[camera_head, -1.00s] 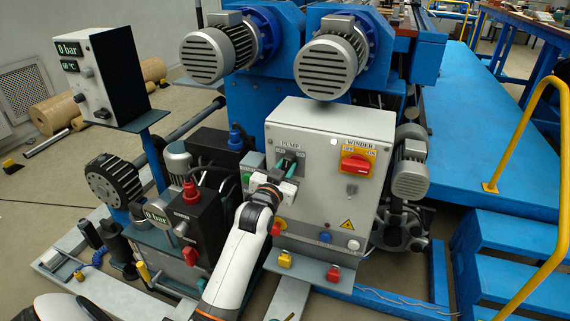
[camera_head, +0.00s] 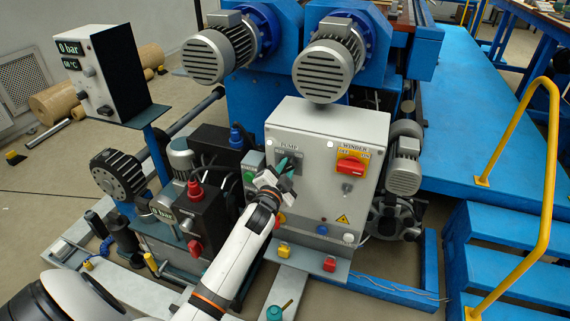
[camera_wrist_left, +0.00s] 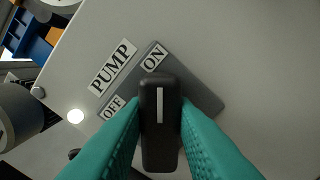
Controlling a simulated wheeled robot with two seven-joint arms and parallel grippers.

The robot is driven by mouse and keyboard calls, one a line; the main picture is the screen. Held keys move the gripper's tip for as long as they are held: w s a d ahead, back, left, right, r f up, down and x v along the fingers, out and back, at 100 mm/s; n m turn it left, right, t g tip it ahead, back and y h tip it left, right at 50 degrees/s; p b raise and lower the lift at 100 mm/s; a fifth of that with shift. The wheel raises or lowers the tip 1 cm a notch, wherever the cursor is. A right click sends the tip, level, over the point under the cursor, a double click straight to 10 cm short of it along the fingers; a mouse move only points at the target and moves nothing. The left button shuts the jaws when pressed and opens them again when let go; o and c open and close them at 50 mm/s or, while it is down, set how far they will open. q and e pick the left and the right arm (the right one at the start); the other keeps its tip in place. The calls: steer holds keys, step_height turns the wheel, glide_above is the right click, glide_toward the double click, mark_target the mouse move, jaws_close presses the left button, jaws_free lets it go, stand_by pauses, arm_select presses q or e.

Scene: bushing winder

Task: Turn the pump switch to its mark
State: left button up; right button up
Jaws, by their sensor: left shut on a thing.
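The pump switch (camera_wrist_left: 160,140) is a black bar knob with a white line, on a dark grey plate under the PUMP label (camera_wrist_left: 112,66). In the left wrist view its line points up the picture, toward the ON mark (camera_wrist_left: 154,58); the OFF mark (camera_wrist_left: 112,106) lies left of the knob. My left gripper (camera_wrist_left: 160,122) is shut on the knob, a teal finger on each side. In the head view my left gripper (camera_head: 278,172) is at the upper left of the light grey control box (camera_head: 312,190) and partly hides the switch. My right gripper is not in view.
The red winder switch (camera_head: 352,165) sits on a yellow plate to the right on the same box. A green button (camera_head: 249,176) is just left of my gripper. A black unit with red knobs (camera_head: 202,215) stands left of my forearm. Yellow rails (camera_head: 550,170) stand at the right.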

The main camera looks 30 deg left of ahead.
arm_select(q)
steer(key=m+p, duration=0.1)
steer(key=m, duration=0.2)
steer(key=shift+m, duration=0.4)
steer(key=shift+d+f+m, duration=0.1)
steer(key=shift+m, duration=0.7)
steer(key=shift+f+m, duration=0.1)
steer(key=shift+m, duration=1.2)
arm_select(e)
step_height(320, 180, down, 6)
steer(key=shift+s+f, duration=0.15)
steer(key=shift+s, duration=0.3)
arm_select(q)
steer(key=shift+m, duration=0.3)
steer(key=o, duration=1)
